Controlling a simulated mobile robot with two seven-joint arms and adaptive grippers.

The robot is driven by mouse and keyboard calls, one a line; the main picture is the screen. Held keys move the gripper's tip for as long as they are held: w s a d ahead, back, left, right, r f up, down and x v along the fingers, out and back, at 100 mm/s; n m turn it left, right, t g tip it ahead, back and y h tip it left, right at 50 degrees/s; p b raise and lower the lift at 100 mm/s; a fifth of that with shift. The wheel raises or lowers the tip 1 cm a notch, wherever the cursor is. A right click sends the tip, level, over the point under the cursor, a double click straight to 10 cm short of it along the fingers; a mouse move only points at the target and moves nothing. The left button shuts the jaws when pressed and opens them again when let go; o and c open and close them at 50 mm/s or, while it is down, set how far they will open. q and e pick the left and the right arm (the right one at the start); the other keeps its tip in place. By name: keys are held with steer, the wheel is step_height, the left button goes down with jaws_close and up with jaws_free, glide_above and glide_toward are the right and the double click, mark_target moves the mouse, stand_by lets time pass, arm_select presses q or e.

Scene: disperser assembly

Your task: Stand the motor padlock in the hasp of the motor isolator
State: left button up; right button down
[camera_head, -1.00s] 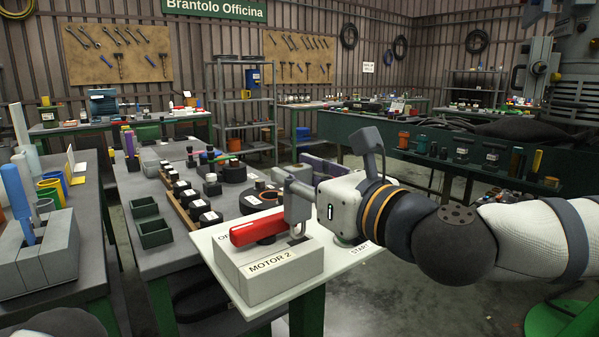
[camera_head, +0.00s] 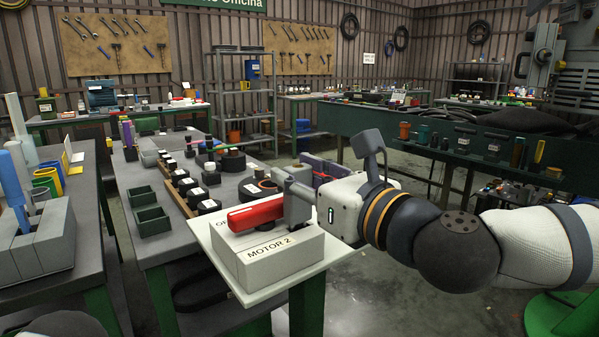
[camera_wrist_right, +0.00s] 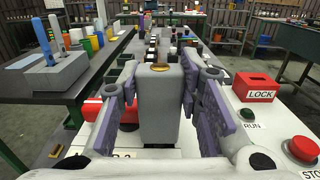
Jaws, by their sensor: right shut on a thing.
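The motor isolator (camera_head: 280,262) is a pale grey block labelled MOTOR 2, with a red handle (camera_head: 255,214) lying across its top. It stands on a white board. My right gripper (camera_head: 292,188) is over the right end of the isolator, shut on the grey motor padlock (camera_head: 297,211). In the right wrist view the padlock (camera_wrist_right: 160,108) is upright between the purple-grey finger pads, with a brass disc on its top. Its shackle is hidden at the isolator's top; I cannot tell whether it is through the hasp. My left gripper is out of view.
The board (camera_head: 235,284) also carries a red LOCK box (camera_wrist_right: 257,87), a green RUN button (camera_wrist_right: 244,115) and a red STOP button (camera_wrist_right: 303,148). Green bins (camera_head: 152,225) and several small parts fill the bench behind. Open floor lies to the right.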

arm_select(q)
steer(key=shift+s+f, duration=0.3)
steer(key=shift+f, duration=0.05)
arm_select(e)
steer(key=shift+f, duration=0.6)
steer(key=c, duration=1.1)
jaws_free()
steer(key=shift+o, duration=0.2)
steer(key=v, duration=0.7)
steer(key=shift+s+d, duration=0.15)
steer(key=shift+s, duration=0.05)
